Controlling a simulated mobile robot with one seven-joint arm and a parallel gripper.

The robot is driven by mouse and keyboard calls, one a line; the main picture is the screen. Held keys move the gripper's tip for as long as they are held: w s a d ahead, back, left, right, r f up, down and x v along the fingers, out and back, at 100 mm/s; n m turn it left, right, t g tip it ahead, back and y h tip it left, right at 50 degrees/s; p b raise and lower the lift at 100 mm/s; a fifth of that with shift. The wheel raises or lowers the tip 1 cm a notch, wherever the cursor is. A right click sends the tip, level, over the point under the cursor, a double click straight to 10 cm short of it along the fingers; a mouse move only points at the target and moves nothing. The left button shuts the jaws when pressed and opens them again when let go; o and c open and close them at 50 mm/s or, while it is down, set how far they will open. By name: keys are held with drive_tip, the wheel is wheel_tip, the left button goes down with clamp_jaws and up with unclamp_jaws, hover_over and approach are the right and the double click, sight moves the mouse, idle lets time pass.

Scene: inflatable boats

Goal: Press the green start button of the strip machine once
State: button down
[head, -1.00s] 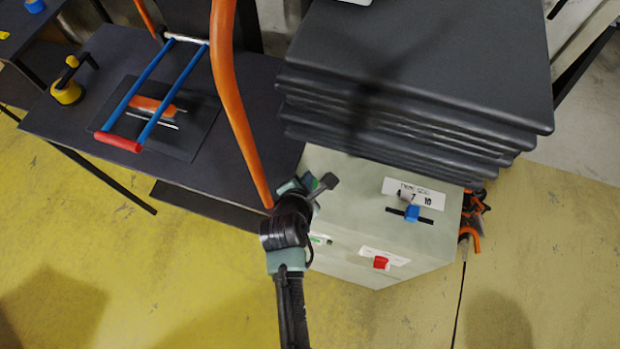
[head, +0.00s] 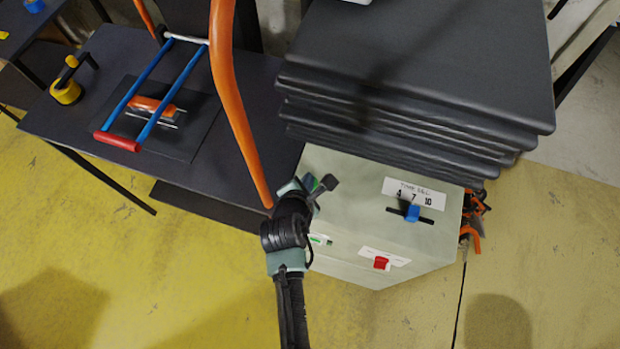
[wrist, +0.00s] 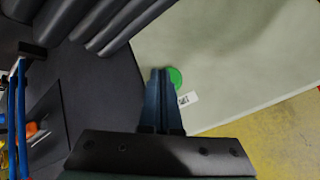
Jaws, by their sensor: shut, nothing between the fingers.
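The strip machine (head: 345,215) is a pale grey-green box under a stack of dark slabs. In the wrist view the round green start button (wrist: 175,78) lies on its pale face, with a small white label (wrist: 188,98) beside it. My gripper (wrist: 163,72) is shut and empty. Its fingertips overlap the left edge of the button in that view; I cannot tell whether they touch it. In the head view my gripper (head: 326,184) is over the machine's left edge and hides part of that area.
A blue slider (head: 412,213) and a red button (head: 381,263) are on the machine to the right. The dark slabs (head: 420,60) overhang behind. A dark table (head: 80,110) with a blue-and-red frame (head: 118,141) stands left. An orange tube (head: 232,100) rises near my gripper. Yellow floor is clear in front.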

idle(0.4)
drive_tip(key=shift+r+p, duration=0.75)
drive_tip(key=shift+p, duration=0.25)
drive_tip(key=shift+r, duration=0.1)
wheel_tip(320, 180, up, 5)
drive_tip(key=p, duration=0.5)
drive_tip(key=shift+p, duration=0.3)
idle(0.8)
